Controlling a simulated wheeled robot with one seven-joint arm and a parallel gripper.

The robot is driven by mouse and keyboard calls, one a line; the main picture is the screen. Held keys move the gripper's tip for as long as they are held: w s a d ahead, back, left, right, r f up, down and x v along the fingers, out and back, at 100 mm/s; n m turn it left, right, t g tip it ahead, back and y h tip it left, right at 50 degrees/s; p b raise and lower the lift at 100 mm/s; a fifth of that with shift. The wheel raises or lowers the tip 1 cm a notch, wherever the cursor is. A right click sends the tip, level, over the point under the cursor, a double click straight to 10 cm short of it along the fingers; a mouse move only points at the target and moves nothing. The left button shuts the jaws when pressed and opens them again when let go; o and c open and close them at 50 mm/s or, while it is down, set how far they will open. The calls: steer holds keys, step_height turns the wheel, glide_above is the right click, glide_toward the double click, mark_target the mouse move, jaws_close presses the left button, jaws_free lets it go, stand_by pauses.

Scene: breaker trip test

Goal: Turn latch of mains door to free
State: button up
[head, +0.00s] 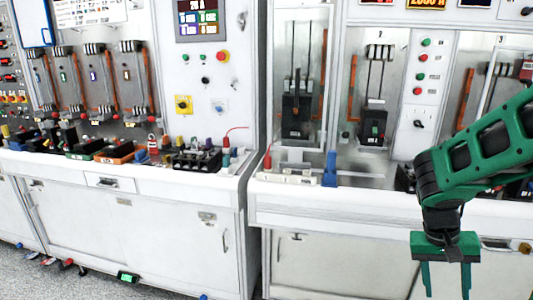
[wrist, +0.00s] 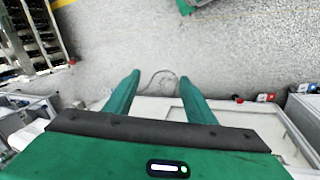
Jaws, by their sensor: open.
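My gripper (head: 447,278) hangs at the lower right of the head view, fingers down and apart, with nothing between them. In the wrist view my gripper (wrist: 159,78) also shows its two green fingers spread, over a white surface and grey floor. White lower doors (head: 335,262) stand behind and left of it in the head view. A small dark latch-like fitting (head: 296,237) is at the top of one door. A brass-coloured knob (head: 525,248) is at the right edge, apart from my gripper. No label shows which is the mains door's latch, so I cannot tell its position.
A white bench ledge (head: 375,207) runs behind my gripper. On it are a blue piece (head: 330,170) and a red plug (head: 267,160). Upright panels hold breakers (head: 297,115) and switches.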

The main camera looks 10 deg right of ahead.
steer(key=s+a+r+t+y, duration=0.1)
steer(key=s+a+r+y, duration=0.2)
steer(key=s, duration=0.8)
step_height(320, 180, up, 3)
steer(key=shift+a+r+t+y, duration=0.15)
steer(key=shift+a+t+y, duration=0.15)
steer(key=shift+a, duration=0.9)
steer(key=shift+w+f, duration=0.25)
steer(key=shift+w, duration=0.35)
